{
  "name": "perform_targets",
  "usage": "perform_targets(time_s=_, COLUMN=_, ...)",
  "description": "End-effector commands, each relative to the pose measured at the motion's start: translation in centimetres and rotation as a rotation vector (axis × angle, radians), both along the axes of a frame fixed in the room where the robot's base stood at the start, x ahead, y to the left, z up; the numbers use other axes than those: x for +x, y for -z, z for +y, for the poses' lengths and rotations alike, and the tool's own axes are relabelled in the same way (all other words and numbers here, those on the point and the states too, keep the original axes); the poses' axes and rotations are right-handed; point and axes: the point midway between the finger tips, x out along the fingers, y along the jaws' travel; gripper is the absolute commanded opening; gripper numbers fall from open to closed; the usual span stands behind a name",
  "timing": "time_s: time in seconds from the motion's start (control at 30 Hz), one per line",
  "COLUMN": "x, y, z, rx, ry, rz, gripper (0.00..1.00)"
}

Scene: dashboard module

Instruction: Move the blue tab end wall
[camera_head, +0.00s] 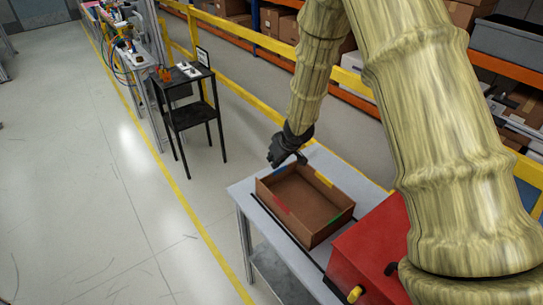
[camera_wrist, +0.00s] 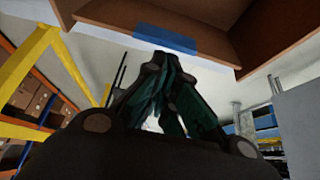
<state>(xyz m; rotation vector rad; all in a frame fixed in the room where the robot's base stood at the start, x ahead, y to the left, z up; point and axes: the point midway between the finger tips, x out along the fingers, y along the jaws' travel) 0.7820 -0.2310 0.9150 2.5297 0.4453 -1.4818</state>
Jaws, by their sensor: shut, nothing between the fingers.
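An open brown cardboard box (camera_head: 262,203) sits on a grey table. In the head view it shows a red tab (camera_head: 281,206), a yellow tab (camera_head: 324,180) and a green tab (camera_head: 335,219) on its walls. In the head view my gripper (camera_head: 287,162) is by the far end of the box. It is shut and empty. In the wrist view its fingertips (camera_wrist: 165,58) overlap the blue tab's lower edge; I cannot tell whether they touch it.
The grey table (camera_head: 243,190) has a little bare room around the box. A red case (camera_head: 365,255) stands close to the box's near end. A yellow rail (camera_head: 240,118) runs behind the table. A black stand (camera_head: 190,115) is at the left, beyond open floor.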

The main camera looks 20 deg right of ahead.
Motion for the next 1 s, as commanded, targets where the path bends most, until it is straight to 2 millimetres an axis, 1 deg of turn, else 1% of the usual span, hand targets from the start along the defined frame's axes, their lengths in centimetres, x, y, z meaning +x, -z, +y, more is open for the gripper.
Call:
perform_targets(time_s=0.17, x=-0.46, y=0.07, z=-0.24, rx=-0.001, ry=0.002, rz=0.0, gripper=0.0)
perform_targets(time_s=0.57, x=-0.52, y=0.12, z=-0.23, rx=0.0, ry=0.0, rz=-0.002, gripper=0.0)
perform_targets(time_s=0.8, x=-0.69, y=0.44, z=0.07, rx=0.008, ry=-0.003, rz=-0.025, gripper=0.0)
perform_targets(time_s=1.0, x=-0.76, y=0.18, z=0.32, rx=0.016, ry=-0.008, rz=-0.045, gripper=0.0)
